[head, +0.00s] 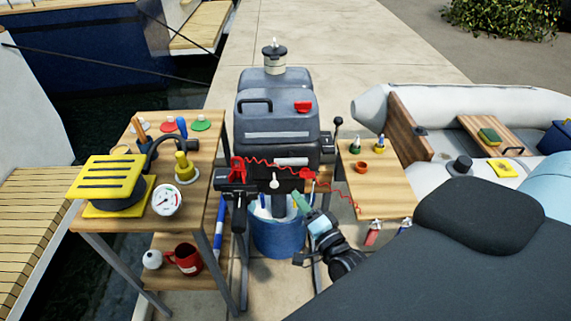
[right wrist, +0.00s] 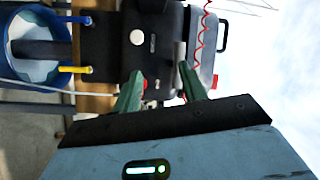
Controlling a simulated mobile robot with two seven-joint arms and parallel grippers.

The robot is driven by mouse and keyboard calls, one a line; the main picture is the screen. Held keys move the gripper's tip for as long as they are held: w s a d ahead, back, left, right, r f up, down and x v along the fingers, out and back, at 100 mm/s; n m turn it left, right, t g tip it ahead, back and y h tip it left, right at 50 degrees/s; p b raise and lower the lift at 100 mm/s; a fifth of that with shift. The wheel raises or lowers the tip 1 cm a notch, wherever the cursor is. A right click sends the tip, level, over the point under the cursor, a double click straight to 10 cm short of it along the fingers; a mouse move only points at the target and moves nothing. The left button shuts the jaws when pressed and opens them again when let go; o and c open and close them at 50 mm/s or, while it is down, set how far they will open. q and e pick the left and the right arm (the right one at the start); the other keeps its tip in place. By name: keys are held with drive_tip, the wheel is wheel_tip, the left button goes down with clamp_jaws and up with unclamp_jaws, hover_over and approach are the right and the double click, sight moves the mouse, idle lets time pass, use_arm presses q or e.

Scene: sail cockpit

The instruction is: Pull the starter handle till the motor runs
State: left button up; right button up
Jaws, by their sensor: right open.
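The dark grey outboard motor (head: 275,125) stands upright in the middle of the head view, with its lower end in a blue bucket (head: 278,238). A pale bar that looks like the starter handle (head: 291,161) sits on its front. It also shows in the right wrist view as a grey bar (right wrist: 179,53). My right gripper (head: 299,201) is open and empty, below and slightly right of the handle in the head view. In the right wrist view its green fingers (right wrist: 160,74) point at the motor front, the handle beyond the right-hand fingertip. My left gripper is out of view.
A red coiled cord (head: 275,163) hangs across the motor front. A round white knob (head: 274,184) sits below the handle. A wooden side table (head: 205,150) with a gauge and yellow pump stands left. A small shelf (head: 385,200) with small bottles is right. An inflatable boat lies beyond.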

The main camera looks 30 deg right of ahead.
sight(291, 161)
drive_tip(key=shift+w+d+r+m+t+h, duration=0.3)
drive_tip(key=shift+w+d+r+m, duration=0.4)
drive_tip(key=shift+w, duration=1.1)
drive_tip(key=shift+w+d+r+m+t+h, duration=0.1)
drive_tip(key=shift+w+d+r+m+h, duration=0.45)
drive_tip(key=shift+w, duration=1.2)
drive_tip(key=shift+w+d+r+m+t+h, duration=0.2)
drive_tip(key=shift+w+d+r+m, duration=0.65)
drive_tip(key=shift+w, duration=0.95)
drive_tip(key=shift+a+r, duration=0.1)
drive_tip(key=shift+a, duration=0.05)
clamp_jaws()
